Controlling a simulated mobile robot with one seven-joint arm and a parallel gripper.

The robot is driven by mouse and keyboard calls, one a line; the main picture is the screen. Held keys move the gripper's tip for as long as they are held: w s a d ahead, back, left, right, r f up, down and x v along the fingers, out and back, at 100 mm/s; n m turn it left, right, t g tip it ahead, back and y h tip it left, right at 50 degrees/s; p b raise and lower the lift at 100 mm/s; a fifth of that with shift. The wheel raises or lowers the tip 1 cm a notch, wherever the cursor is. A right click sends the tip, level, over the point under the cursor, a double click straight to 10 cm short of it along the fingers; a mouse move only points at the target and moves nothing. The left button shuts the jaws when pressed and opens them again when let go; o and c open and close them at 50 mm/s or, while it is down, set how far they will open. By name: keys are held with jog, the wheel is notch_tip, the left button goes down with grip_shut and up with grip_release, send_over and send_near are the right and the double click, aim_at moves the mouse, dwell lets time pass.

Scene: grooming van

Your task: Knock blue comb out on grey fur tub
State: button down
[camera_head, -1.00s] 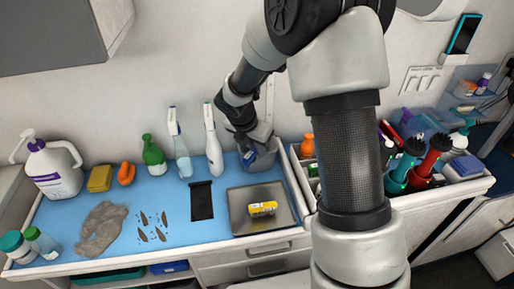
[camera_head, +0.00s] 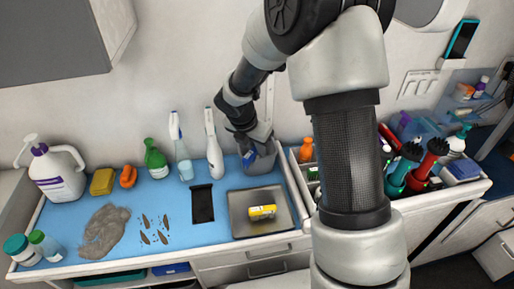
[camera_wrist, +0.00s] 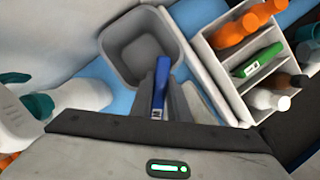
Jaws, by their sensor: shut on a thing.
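My gripper (camera_head: 247,146) is at the back of the blue counter, shut on the blue comb (camera_wrist: 159,88). In the wrist view the comb is a narrow blue bar held between the grey fingers. The grey fur tub (camera_wrist: 140,48) is an open square tub just beyond the fingers, and the comb's far end overlaps its near rim in that view. The tub also shows in the head view (camera_head: 264,164), partly behind my gripper. I cannot tell whether the comb touches the rim.
White spray bottles (camera_head: 213,150) stand just left of the tub. A divided bin (camera_wrist: 235,65) with bottles and a green item is close on its right. A metal tray (camera_head: 240,222) with a yellow item (camera_head: 262,212) lies in front. A grey fur clump (camera_head: 104,232) lies at left.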

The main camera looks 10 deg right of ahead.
jog(key=shift+f+b, duration=0.5)
jog(key=shift+f, duration=0.55)
dwell(1.1)
jog(key=shift+r+p, duration=2.9)
jog(key=shift+r, duration=0.2)
jog(key=shift+f, duration=0.15)
jog(key=shift+f+b, duration=1.8)
jog(key=shift+f, duration=0.6)
jog(key=shift+f, duration=0.55)
jog(key=shift+r, duration=0.15)
